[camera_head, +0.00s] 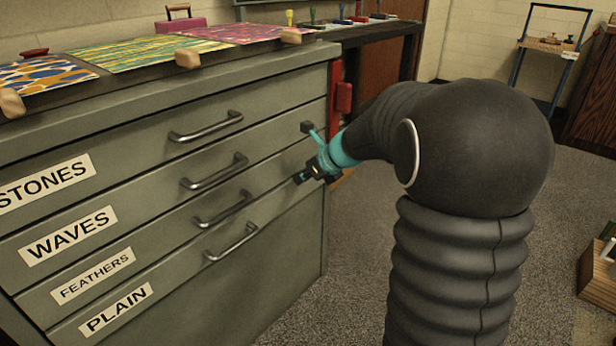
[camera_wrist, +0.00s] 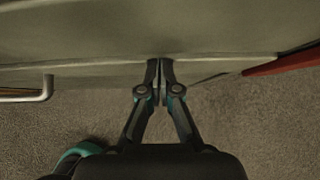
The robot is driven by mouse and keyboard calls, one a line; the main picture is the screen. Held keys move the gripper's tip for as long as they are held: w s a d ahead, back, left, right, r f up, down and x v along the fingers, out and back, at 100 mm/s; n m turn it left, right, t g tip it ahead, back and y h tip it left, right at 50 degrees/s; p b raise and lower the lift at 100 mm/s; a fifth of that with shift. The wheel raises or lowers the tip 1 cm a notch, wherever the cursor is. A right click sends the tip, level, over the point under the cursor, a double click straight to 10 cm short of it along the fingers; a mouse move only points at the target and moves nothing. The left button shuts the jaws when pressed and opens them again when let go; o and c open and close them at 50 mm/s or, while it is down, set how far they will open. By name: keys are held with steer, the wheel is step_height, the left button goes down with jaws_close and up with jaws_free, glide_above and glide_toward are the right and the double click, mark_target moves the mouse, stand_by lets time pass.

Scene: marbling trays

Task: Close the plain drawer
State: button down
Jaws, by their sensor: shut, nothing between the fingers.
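The plain drawer (camera_head: 185,276) is the lowest in the grey cabinet, with a white PLAIN label (camera_head: 116,310) and a bar handle (camera_head: 232,242). Any gap behind its front is too small to tell in the head view. My gripper (camera_head: 299,178) is shut and empty, right of that handle, near the right end of the drawer front. In the wrist view my fingertips (camera_wrist: 160,64) are together at the edge of a grey front; I cannot tell whether they touch it. A bar handle (camera_wrist: 28,95) shows to their left.
Above are the feathers drawer (camera_head: 165,238), waves drawer (camera_head: 150,197) and stones drawer (camera_head: 130,147). Patterned sheets (camera_head: 150,52) lie on top. A red part (camera_head: 343,97) is at the cabinet's right corner. Carpet (camera_head: 345,270) is clear beside the cabinet; a wooden crate (camera_head: 598,275) is far right.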

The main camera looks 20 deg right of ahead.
steer(key=shift+w+a+r, duration=0.1)
steer(key=shift+w+a, duration=0.15)
steer(key=shift+w, duration=0.1)
